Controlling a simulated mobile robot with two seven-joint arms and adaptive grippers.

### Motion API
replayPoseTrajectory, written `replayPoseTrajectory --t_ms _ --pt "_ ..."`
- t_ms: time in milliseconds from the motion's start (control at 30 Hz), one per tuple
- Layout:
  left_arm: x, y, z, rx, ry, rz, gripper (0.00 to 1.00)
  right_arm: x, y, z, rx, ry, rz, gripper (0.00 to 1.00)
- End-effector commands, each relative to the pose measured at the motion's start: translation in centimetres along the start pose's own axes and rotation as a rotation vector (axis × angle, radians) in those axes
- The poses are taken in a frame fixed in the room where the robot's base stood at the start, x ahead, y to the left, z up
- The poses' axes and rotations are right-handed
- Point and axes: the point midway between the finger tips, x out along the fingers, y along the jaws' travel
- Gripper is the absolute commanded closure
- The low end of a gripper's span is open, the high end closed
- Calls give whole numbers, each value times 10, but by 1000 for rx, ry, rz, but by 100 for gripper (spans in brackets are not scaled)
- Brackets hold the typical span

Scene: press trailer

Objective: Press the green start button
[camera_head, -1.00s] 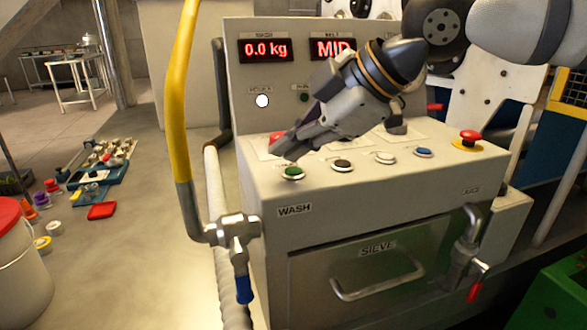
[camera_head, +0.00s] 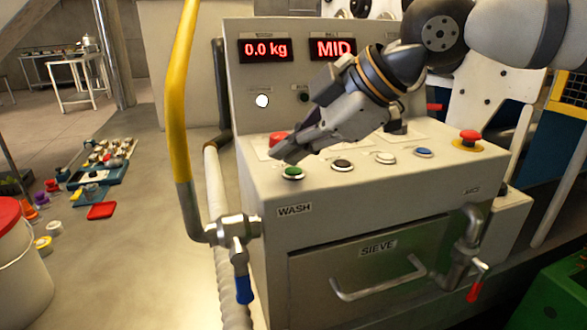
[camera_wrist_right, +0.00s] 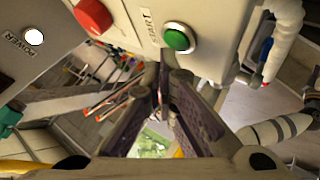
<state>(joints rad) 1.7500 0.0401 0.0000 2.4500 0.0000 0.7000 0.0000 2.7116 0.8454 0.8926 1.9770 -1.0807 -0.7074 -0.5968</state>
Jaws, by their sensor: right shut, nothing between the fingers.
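The green start button (camera_head: 292,173) sits at the left front of the grey press console's top. It also shows in the wrist view (camera_wrist_right: 179,37), next to a "START" label. My right gripper (camera_head: 284,156) is shut and empty, its fingers slanting down to the left. Its tips are just behind and above the green button in the head view. In the wrist view the fingertips (camera_wrist_right: 163,68) lie just below the button in the picture, and a small gap seems to separate them. My left gripper is not in view.
A red button (camera_head: 278,138) lies behind the green one, partly hidden by my gripper. A yellow pole (camera_head: 178,100) stands left of the console.

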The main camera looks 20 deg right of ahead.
Motion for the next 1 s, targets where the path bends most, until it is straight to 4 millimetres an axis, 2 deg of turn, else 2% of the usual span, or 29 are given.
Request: replayPoseTrajectory --t_ms 1000 --pt "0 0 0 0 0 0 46 7 -6 6 -1 -2 -1 100"
